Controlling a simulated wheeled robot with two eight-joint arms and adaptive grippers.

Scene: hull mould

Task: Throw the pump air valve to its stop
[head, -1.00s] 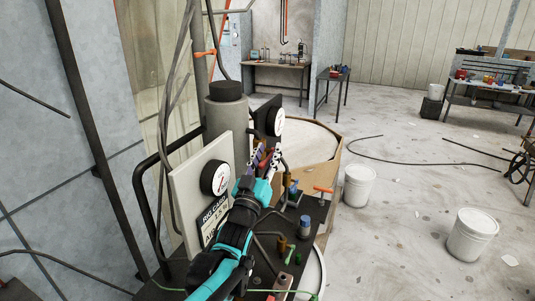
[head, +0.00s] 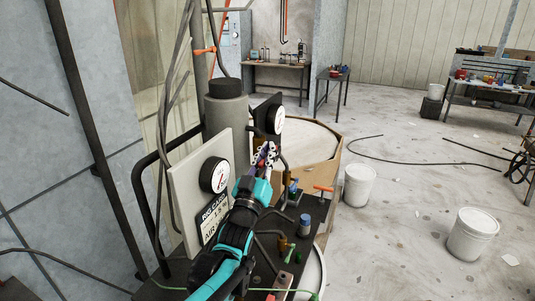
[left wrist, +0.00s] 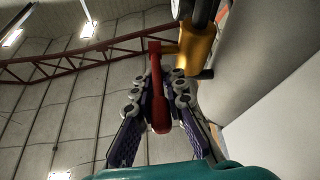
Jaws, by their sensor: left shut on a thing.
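The pump air valve shows in the left wrist view as a brass-yellow body (left wrist: 196,48) with a red lever (left wrist: 158,105). The lever points back toward my wrist between the two fingers. My left gripper (left wrist: 157,82) is shut on this red lever, with a purple-backed finger on each side. In the head view my left gripper (head: 266,157) reaches forward past the gauge panel (head: 187,196), close to the rear gauge (head: 277,121). There the valve and lever are mostly hidden behind the fingers. My right gripper is not in view.
A grey cylinder with a black cap (head: 226,115) stands left of the gripper. A front dial (head: 214,175) and a sign sit on the panel. Small fittings, including a blue-capped one (head: 304,225), stand right of my arm. White buckets (head: 359,186) stand on the floor at right.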

